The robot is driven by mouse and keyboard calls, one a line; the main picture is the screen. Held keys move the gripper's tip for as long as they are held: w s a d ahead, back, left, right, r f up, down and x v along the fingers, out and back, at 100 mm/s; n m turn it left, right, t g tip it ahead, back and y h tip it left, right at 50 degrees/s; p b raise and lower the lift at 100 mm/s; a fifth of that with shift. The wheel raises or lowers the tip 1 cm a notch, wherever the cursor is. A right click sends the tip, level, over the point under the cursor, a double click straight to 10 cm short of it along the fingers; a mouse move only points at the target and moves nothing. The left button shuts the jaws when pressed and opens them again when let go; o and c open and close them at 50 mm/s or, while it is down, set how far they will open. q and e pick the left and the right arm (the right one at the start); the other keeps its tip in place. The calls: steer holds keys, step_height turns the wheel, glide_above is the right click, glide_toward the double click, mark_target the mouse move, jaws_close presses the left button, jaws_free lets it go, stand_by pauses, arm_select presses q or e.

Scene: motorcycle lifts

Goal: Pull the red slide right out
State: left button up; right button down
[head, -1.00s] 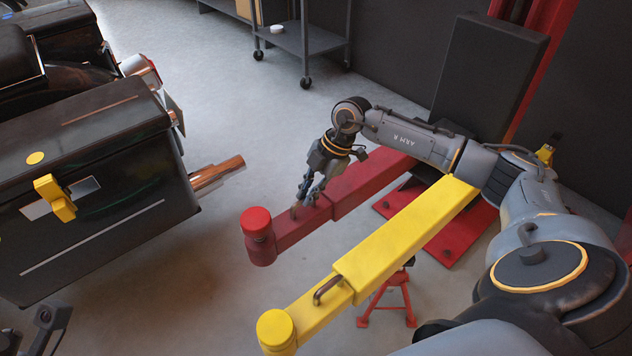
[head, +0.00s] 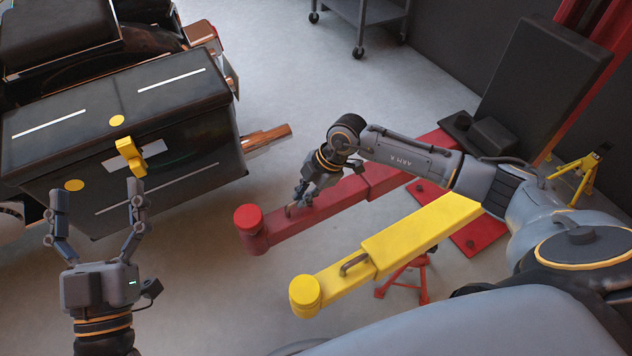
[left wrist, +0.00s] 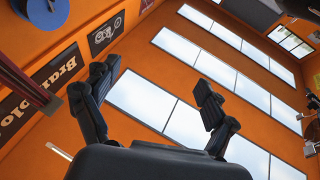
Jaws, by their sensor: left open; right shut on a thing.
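The red slide (head: 325,206) sticks a long way out of its red sleeve (head: 390,181) in the head view. A round red pad (head: 248,217) caps its free end. My right gripper (head: 294,206) is shut on the small handle on top of the slide, near the pad; its fingers partly hide the handle. My left gripper (head: 97,192) is open and empty, fingers pointing up the picture, in front of the black case. It also shows open in the left wrist view (left wrist: 150,90).
A yellow arm (head: 420,228) with its own handle and pad lies beside the red one, nearer me. The black motorcycle case (head: 190,150) with a yellow latch (head: 131,157) stands at left. A dark cart (head: 370,12) is behind. Floor left of the red pad is clear.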

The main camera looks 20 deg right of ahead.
mark_target(287, 217)
steer(key=shift+s+a+r+p, duration=0.1)
steer(key=shift+a+p, duration=0.15)
steer(key=shift+a, duration=0.4)
steer(key=shift+s+a+r+p, duration=0.1)
steer(key=shift+a+p, duration=0.15)
steer(key=shift+a, duration=0.35)
steer(key=shift+s+a+f+p, duration=0.15)
steer(key=shift+a+p, duration=0.5)
steer(key=shift+a, duration=0.45)
steer(key=shift+a+f, duration=0.1)
steer(key=shift+a, duration=0.1)
arm_select(q)
step_height(287, 217, down, 13)
steer(key=a+g+y, duration=0.1)
steer(key=g+y, duration=0.2)
steer(key=g, duration=0.4)
steer(key=shift+a+r+g, duration=0.15)
steer(key=shift+a+g, duration=0.2)
steer(key=shift+g, duration=0.05)
steer(key=shift+w, duration=0.1)
arm_select(e)
steer(key=c, duration=1.8)
jaws_free()
steer(key=o, duration=0.4)
steer(key=shift+a, duration=0.1)
arm_select(q)
steer(key=shift+a, duration=0.15)
arm_select(e)
steer(key=shift+o, duration=0.2)
steer(key=shift+d, duration=0.2)
